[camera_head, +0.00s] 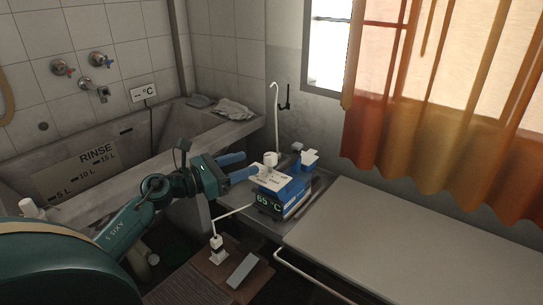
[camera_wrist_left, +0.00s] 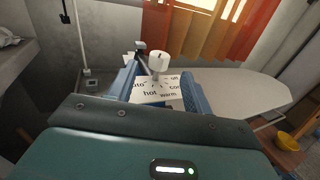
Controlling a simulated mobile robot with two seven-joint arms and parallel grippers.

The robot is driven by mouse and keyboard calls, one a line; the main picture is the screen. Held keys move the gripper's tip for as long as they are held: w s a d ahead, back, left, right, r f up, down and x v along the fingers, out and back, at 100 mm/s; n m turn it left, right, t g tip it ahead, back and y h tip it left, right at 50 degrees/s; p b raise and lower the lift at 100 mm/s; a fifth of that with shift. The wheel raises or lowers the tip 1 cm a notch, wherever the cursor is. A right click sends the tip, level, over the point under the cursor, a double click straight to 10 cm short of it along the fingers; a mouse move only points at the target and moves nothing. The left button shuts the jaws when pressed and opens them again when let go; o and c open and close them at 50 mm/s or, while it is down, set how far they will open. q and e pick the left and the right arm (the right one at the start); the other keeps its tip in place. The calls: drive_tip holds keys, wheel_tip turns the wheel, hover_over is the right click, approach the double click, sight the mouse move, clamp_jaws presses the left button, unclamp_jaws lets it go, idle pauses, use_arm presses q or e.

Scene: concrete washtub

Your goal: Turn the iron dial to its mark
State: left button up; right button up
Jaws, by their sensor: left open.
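The iron dial is a white round knob (camera_head: 271,158) on the white, word-printed top of a blue box (camera_head: 292,204) with a green display reading about 65 °C. In the left wrist view the knob (camera_wrist_left: 158,62) stands ahead, above a label plate (camera_wrist_left: 160,93) with words such as "hot" and "warm". I cannot tell which word the knob points at. My left gripper (camera_head: 250,167) is open, its blue fingers reaching from the left towards the knob. In the left wrist view the fingers lie either side of the label plate, apart from the knob. My right gripper is out of view.
A pale ironing board (camera_head: 420,240) stretches to the right below an orange curtain (camera_head: 445,120). A concrete washtub (camera_head: 75,170) marked RINSE is at the left, with a cloth (camera_head: 233,108) on its far ledge. A white plug-like piece (camera_head: 217,245) stands below the box.

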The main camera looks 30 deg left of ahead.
sight(265, 158)
use_arm(q)
drive_tip(key=x, duration=0.8)
drive_tip(key=shift+w+d+p, duration=0.1)
drive_tip(key=shift+p, duration=0.3)
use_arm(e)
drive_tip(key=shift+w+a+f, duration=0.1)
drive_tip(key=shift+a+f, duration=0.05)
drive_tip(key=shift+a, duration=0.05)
use_arm(q)
drive_tip(key=shift+c, duration=0.4)
